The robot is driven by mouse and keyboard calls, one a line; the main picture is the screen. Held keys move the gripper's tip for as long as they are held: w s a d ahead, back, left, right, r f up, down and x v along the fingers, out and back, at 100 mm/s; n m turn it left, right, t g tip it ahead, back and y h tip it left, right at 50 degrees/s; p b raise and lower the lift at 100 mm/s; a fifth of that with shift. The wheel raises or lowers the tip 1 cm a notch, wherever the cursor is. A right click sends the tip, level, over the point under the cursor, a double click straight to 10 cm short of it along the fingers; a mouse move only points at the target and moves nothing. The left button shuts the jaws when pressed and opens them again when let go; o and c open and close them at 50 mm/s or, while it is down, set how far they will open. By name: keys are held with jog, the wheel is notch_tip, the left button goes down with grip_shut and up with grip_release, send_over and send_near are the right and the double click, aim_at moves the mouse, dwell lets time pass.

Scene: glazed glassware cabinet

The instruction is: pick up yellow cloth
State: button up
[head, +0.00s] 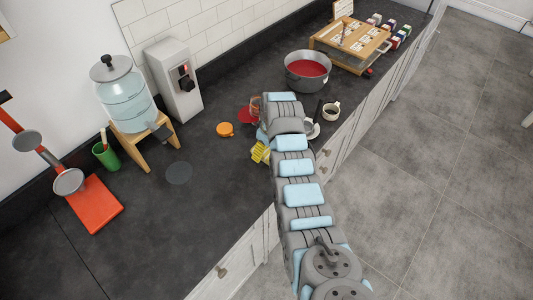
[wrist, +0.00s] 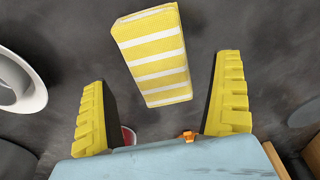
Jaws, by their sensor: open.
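The yellow cloth (wrist: 153,58), folded into a block with white stripes, lies on the dark counter in the wrist view. It sits ahead of and between my gripper's (wrist: 162,75) two yellow toothed fingers, which are spread wide. Dark counter shows on both sides of the cloth, and neither finger appears to touch it. In the head view my arm reaches over the counter and hides much of the area around its end. A yellow patch (head: 260,152) shows beside the arm's end; I cannot tell whether it is cloth or finger.
A white saucer (head: 313,131) and a cup (head: 331,111) stand right of my arm's end. A large pot (head: 307,72) of red liquid is farther back. An orange round item (head: 226,129) and a red item (head: 246,116) lie to the left.

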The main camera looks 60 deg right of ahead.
jog(key=shift+w+f, duration=0.1)
jog(key=shift+f, duration=1.35)
jog(key=shift+d, duration=0.1)
jog(key=shift+c, duration=0.2)
jog(key=c, duration=1.2)
